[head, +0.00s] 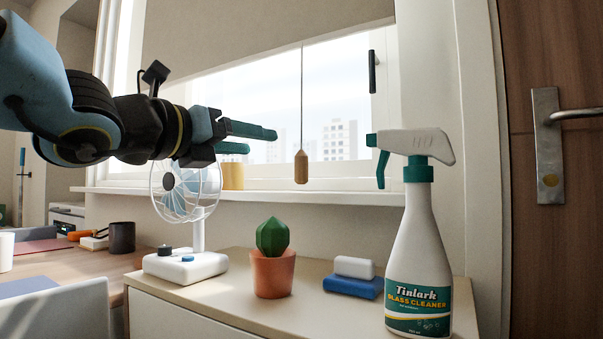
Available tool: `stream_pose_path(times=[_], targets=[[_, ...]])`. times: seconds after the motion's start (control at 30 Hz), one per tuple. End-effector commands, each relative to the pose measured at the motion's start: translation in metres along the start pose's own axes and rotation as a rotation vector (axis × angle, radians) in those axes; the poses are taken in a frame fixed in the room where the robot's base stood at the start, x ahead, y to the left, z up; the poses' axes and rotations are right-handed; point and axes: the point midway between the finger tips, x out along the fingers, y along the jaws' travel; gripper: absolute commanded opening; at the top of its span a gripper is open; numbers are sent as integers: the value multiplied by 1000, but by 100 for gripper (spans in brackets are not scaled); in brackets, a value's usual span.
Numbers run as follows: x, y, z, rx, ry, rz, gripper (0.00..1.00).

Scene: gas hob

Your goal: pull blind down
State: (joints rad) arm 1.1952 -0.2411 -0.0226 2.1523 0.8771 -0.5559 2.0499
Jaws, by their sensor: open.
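The blind (270,35) is a beige sheet across the upper part of the window, with its lower edge slanting in the picture. A thin dark cord (302,100) hangs from it and ends in a wooden pull (301,167) in front of the lower window frame. My gripper (262,141) is open and empty, with its teal fingers pointing right toward the pull. In the picture a gap shows between the fingertips and the pull. My arm hides part of the window's left side.
A white fan (197,255), a potted cactus (272,272), a sponge (354,278) and a glass cleaner bottle (420,240) stand on the cabinet below. A yellow cup (233,176) is on the windowsill (345,198). A wooden door (560,250) is at right.

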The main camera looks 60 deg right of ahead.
Motion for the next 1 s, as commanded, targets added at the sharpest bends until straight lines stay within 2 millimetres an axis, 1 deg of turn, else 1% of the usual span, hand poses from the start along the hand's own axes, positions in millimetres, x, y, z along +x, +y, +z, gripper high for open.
stream_pose_path(times=[0.03,0.1,0.2,0.27,0.37,0.6,0.73,0.9,1.0], targets=[[-1,-4,-11,91,16,-27,62],[-2,-9,-19,195,32,-56,62],[-2,-13,-24,269,42,-78,62],[1,-14,-25,283,44,-82,62],[13,-14,-26,283,45,-83,62],[57,-18,-29,279,45,-82,62],[79,-19,-30,279,45,-80,62],[98,-20,-30,280,43,-79,62],[103,-21,-29,280,43,-78,62]])
